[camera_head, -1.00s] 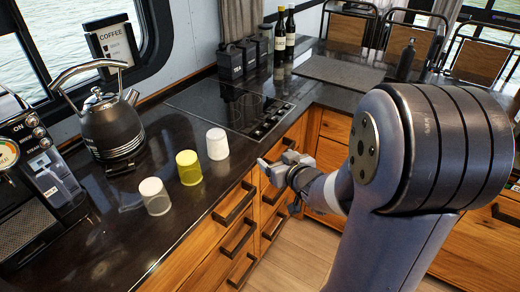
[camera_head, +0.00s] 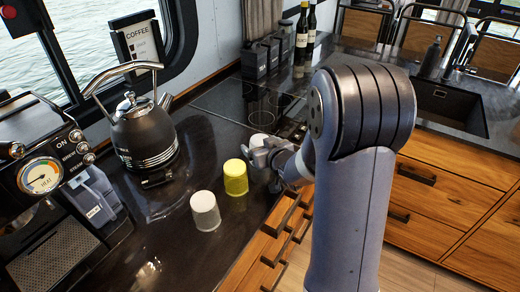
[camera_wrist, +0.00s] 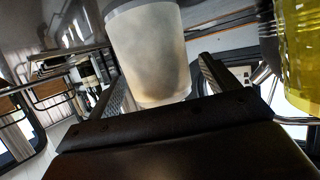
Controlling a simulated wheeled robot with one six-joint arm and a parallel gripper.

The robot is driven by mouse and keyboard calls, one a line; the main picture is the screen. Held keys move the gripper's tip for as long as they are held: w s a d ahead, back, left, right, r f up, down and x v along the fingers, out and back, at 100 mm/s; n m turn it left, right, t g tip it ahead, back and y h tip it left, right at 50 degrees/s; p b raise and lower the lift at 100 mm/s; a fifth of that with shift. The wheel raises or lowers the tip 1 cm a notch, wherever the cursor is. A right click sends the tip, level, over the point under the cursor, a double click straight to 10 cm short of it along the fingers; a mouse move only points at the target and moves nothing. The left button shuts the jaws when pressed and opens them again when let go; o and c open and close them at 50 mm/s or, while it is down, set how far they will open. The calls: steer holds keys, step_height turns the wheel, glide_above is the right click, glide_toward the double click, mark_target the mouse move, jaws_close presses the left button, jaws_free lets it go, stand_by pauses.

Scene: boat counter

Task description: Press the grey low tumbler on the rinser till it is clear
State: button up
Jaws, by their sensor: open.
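In the head view, three tumblers stand in a row on the dark counter. The near one (camera_head: 205,211) is pale grey-white, the middle one (camera_head: 235,178) is yellow, and the far pale one (camera_head: 260,140) is partly hidden by my gripper (camera_head: 266,156). In the wrist view, a cloudy grey-white tumbler (camera_wrist: 150,50) with a grey band stands between or just beyond the open fingers of my gripper (camera_wrist: 163,82); contact cannot be told. The yellow tumbler (camera_wrist: 300,50) is to its right. I cannot make out a rinser.
A dark kettle (camera_head: 145,133) and a coffee machine (camera_head: 60,200) stand at the left. A cooktop (camera_head: 235,103), dark canisters (camera_head: 262,58) and bottles (camera_head: 305,33) lie beyond the tumblers. A sink (camera_head: 445,100) is at the right.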

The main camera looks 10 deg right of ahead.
steer(key=shift+x, duration=1.4)
steer(key=shift+c, duration=0.4)
steer(key=c, duration=1.1)
